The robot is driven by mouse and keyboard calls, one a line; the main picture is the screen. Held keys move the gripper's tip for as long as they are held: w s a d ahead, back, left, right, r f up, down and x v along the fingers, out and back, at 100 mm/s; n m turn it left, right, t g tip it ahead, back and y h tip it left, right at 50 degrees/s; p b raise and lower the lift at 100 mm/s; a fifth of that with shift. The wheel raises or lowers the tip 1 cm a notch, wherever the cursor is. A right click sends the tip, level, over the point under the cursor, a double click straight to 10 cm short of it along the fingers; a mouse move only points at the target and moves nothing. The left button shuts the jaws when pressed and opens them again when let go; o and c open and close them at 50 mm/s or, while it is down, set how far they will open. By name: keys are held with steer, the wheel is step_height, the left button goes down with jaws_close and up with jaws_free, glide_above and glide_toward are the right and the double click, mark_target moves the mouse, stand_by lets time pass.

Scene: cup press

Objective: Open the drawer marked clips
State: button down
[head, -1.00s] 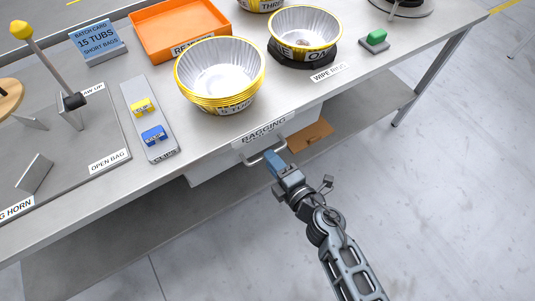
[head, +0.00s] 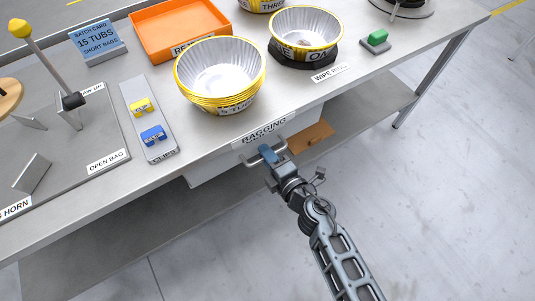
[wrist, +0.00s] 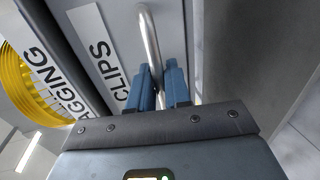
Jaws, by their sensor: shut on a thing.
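The drawer marked clips (wrist: 120,20) shows in the wrist view, with its label "CLIPS" beside a metal bar handle (wrist: 149,38). In the head view the drawer (head: 215,170) hangs under the front edge of the bench, and its handle (head: 250,161) sticks out at the front. My gripper (head: 267,154) is at the right part of the handle. In the wrist view its blue fingers (wrist: 160,85) stand on either side of the bar, shut on it. The drawer front looks close under the bench edge. The drawer's inside is hidden.
The bench top (head: 330,95) above carries a stack of foil tubs (head: 220,75), an orange tray (head: 180,30) and a clip strip (head: 140,105). A lower shelf (head: 370,115) runs below, with a brown flat piece (head: 312,136). Floor in front is clear.

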steer(key=shift+s+d, duration=0.1)
stand_by(0.3)
steer(key=f+v, duration=0.3)
steer(key=v, duration=1.2)
steer(key=shift+s+d+p, duration=0.35)
steer(key=shift+s+p, duration=0.1)
steer(key=shift+s, duration=0.05)
steer(key=c, duration=1.3)
jaws_free()
steer(key=v, duration=0.7)
steer(key=shift+s+d, duration=0.2)
steer(key=shift+s, duration=0.05)
